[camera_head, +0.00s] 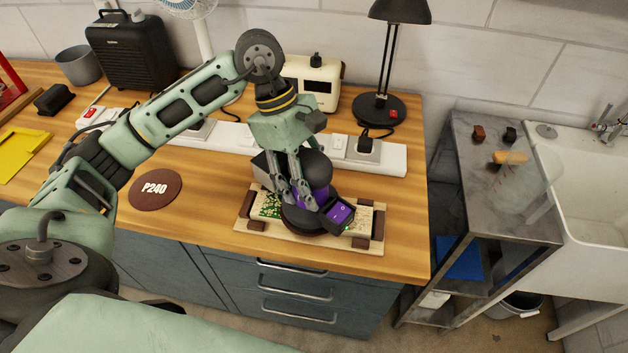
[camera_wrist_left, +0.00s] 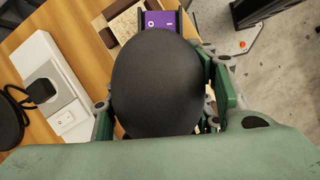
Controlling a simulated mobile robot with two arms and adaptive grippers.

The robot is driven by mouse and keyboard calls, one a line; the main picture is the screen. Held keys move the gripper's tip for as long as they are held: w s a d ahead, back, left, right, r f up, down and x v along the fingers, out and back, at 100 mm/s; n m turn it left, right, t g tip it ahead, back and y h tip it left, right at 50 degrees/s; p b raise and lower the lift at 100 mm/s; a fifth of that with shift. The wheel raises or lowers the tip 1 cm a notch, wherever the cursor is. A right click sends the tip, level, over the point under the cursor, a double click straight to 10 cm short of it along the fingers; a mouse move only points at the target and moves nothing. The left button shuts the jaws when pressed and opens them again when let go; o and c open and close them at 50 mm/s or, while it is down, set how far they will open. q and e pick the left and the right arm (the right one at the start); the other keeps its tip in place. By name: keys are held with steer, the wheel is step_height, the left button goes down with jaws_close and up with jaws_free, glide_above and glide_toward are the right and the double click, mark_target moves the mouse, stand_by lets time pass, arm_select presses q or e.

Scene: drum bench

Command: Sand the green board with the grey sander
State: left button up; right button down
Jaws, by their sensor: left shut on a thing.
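The sander (camera_head: 303,219) has a dark rounded top, a purple band and a purple switch panel. My left gripper (camera_head: 293,190) is shut on it from above. The sander's dark disc sits over the middle of the green board (camera_head: 268,205), which is mostly hidden; I cannot tell whether they touch. The board lies in a pale wooden base (camera_head: 250,225) with brown corner blocks near the bench's front edge. In the left wrist view the sander's black top (camera_wrist_left: 155,85) fills the middle, with the purple panel (camera_wrist_left: 160,20) beyond it. My right gripper is not in view.
A brown P240 disc (camera_head: 155,189) lies left of the base. A white power strip (camera_head: 392,160) runs behind it, with a black lamp (camera_head: 378,107) and a cream appliance (camera_head: 316,82) further back. The bench (camera_head: 410,230) ends just right of the base, before a grey side table (camera_head: 480,180) and sink.

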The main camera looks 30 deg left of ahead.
mark_target(288, 177)
arm_select(q)
steer(key=shift+a+r, duration=0.1)
steer(key=shift+s+a+f+b, duration=0.1)
steer(key=shift+s+a+b, duration=0.2)
steer(key=shift+a+b, duration=0.4)
steer(key=shift+s+a+f+b, duration=0.1)
steer(key=shift+s+a+b, duration=0.15)
steer(key=shift+a+b, duration=0.4)
steer(key=shift+a, duration=0.2)
steer(key=shift+s+a, duration=0.1)
steer(key=shift+a, duration=0.05)
steer(key=shift+s+a+r+b, duration=0.1)
steer(key=shift+s+a+b, duration=0.15)
steer(key=shift+a+b, duration=0.5)
steer(key=shift+s+a+b, duration=0.2)
steer(key=shift+a+b, duration=0.05)
steer(key=shift+a, duration=0.85)
steer(key=shift+d+r, duration=0.1)
steer(key=shift+d, duration=0.05)
